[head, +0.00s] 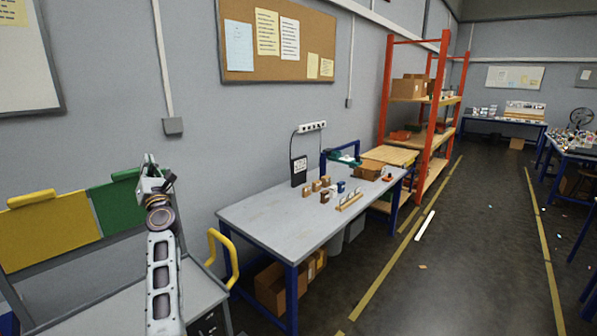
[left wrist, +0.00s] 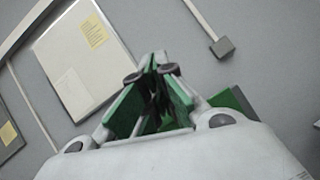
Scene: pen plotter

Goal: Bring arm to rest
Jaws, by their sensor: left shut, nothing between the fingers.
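My left arm rises from the bottom left of the head view, with its gripper (head: 150,160) pointing up in front of the grey wall. In the left wrist view the fingers of this gripper (left wrist: 156,62) are shut, with their tips together and nothing held. The gripper is clear of the tables, and the wall and a framed board (left wrist: 85,55) lie behind it. My right gripper is not in view.
A blue-legged table (head: 270,215) with a blue-framed device (head: 342,153) and small wooden blocks (head: 317,186) stands ahead. Left is a trolley with yellow (head: 45,232) and green (head: 118,203) panels. Orange shelving (head: 440,110) stands further back. The floor at right (head: 470,260) is mostly free.

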